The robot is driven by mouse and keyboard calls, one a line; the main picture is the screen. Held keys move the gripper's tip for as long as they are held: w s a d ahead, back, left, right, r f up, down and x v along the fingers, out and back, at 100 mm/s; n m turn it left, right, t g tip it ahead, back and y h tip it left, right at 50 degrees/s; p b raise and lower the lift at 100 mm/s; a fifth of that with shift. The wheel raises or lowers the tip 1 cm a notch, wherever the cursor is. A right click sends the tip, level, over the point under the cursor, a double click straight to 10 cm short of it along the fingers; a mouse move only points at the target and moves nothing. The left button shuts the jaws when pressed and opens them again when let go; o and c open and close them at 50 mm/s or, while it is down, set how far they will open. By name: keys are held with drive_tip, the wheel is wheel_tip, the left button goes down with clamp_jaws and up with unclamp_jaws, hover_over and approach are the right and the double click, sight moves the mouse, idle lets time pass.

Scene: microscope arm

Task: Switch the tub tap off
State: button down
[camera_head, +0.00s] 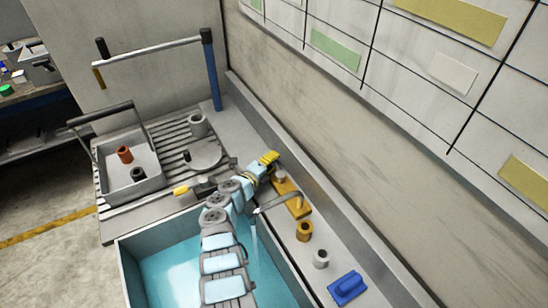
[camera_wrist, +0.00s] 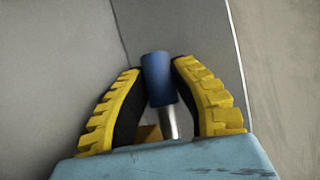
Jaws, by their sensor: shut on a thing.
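The tub tap has an orange-brass base (camera_head: 297,206) on the ledge behind the tub and a grey spout (camera_head: 274,203) reaching over the tub. A pale, thin stream of water (camera_head: 255,235) runs from the spout. My gripper (camera_head: 268,158) is beside the far end of the tap base. In the wrist view, its yellow fingers (camera_wrist: 160,85) are shut around a lever with a blue grip (camera_wrist: 158,75) and a metal stem (camera_wrist: 171,122). The lever is hidden by my gripper in the head view.
The blue tub (camera_head: 170,275) holds water. A ribbed drainboard (camera_head: 115,222) carries a grey handled caddy (camera_head: 130,175) and a grey lidded item (camera_head: 204,155). A blue post (camera_head: 211,75) bears a rail. A brass cup (camera_head: 304,231), grey cup (camera_head: 321,258) and blue block (camera_head: 347,287) line the ledge.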

drive_tip(key=shift+s+a+n+t+y+p, duration=0.1)
drive_tip(key=shift+a+n+t+y+p, duration=0.2)
drive_tip(key=shift+n+p, duration=0.15)
drive_tip(key=c, duration=1.1)
unclamp_jaws()
drive_tip(key=shift+v, duration=5.95)
